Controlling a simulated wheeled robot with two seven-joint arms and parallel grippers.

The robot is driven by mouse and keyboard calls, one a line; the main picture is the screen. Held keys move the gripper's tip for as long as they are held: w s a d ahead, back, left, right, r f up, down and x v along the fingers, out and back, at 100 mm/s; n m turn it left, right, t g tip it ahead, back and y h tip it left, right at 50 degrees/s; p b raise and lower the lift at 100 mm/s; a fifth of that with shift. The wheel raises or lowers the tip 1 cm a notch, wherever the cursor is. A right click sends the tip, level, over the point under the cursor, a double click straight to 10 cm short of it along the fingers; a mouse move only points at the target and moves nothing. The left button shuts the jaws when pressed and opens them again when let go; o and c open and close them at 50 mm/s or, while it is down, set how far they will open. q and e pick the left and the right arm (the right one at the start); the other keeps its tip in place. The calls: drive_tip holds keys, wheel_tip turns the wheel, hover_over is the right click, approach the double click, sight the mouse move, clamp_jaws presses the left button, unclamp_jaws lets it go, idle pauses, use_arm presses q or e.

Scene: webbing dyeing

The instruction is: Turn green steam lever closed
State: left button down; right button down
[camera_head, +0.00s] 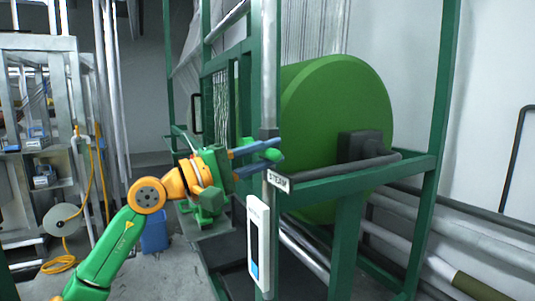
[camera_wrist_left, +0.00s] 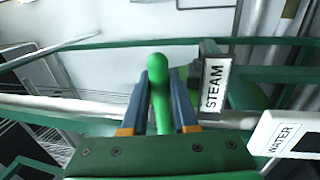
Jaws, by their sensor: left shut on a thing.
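The green steam lever (camera_wrist_left: 159,90) has a rounded end and shows between the blue fingers in the left wrist view. In the head view, a green end of it (camera_head: 275,156) shows beside the fingertips. My left gripper (camera_head: 264,156) is shut on the lever, with one finger on each side of it; it also shows in the left wrist view (camera_wrist_left: 165,75). The white STEAM label (camera_head: 278,180) is just below the fingers in the head view and right of the lever in the left wrist view (camera_wrist_left: 214,86). My right gripper is not in view.
A white WATER panel (camera_head: 259,242) hangs below the STEAM label. Green frame posts (camera_head: 436,140) and a rail stand close around the gripper. A large green roll (camera_head: 325,95) is behind. Shelving (camera_head: 45,130) and a blue bin (camera_head: 154,232) are at the left.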

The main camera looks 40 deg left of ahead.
use_arm(q)
drive_tip(key=shift+f, duration=0.15)
idle(0.3)
drive_tip(key=c, duration=0.7)
unclamp_jaws()
drive_tip(key=shift+w, duration=0.1)
drive_tip(key=shift+s+a+f+b, duration=0.15)
drive_tip(key=shift+s+f+b, duration=0.05)
drive_tip(key=shift+b, duration=0.25)
drive_tip(key=b+v, duration=0.5)
drive_tip(key=v, duration=0.1)
drive_tip(key=shift+s+a+r+b, duration=0.1)
drive_tip(key=shift+s+a+b, duration=0.05)
drive_tip(key=shift+s+b, duration=0.15)
